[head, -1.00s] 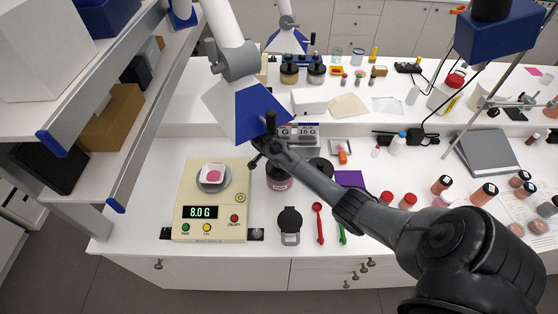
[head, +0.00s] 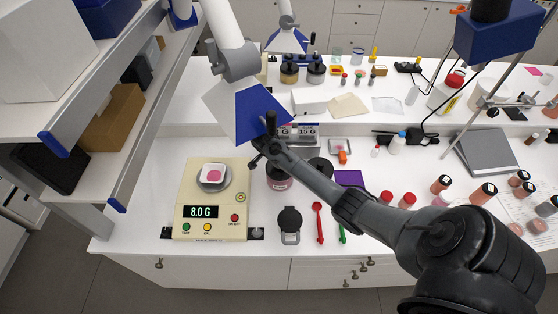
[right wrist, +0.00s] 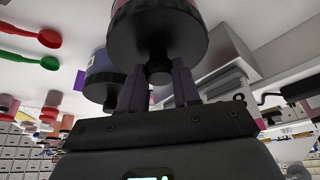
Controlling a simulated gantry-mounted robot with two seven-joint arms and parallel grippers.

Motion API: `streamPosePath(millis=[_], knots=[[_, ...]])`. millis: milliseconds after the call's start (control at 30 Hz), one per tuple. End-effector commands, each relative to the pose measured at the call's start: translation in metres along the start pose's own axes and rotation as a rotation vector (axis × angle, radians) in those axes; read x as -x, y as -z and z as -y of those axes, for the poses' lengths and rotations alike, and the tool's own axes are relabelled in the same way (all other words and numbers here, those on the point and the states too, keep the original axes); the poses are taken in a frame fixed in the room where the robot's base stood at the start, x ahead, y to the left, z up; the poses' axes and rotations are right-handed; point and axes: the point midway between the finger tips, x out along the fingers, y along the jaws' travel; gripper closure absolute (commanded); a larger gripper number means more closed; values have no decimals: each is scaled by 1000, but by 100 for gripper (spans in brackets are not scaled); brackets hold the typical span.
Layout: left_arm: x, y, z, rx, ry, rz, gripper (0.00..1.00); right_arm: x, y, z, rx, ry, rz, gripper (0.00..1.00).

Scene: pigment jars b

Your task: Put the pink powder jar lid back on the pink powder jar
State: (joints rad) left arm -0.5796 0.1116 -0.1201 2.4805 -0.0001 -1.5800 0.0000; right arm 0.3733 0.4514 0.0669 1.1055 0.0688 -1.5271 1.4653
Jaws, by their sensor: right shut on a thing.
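The pink powder jar (head: 279,184) stands on the bench right of the scale. Its upper part is partly covered by my right arm in the head view. In the right wrist view my right gripper (right wrist: 159,78) is shut on the knob of the black pink powder jar lid (right wrist: 155,38). The lid looks to be at the jar's mouth, with a bit of pinkish jar showing beyond it. I cannot tell whether it is fully seated. In the head view the right gripper (head: 262,152) is above the jar, its fingertips hard to make out. My left gripper is not in view.
A second dark-lidded jar (head: 320,168) stands close on the right. The scale (head: 208,235) reads 8.0 G and bears a dish of pink powder (head: 213,174). A blue-shaded lamp (head: 245,112) hangs nearby.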

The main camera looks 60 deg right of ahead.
Motion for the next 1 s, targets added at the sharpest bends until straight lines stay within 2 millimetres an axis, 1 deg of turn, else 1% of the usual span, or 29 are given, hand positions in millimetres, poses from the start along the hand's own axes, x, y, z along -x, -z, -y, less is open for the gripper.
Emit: streamPosePath(millis=[1000], knots=[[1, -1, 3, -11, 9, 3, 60, -5, -2, 0, 0, 0, 0, 100]])
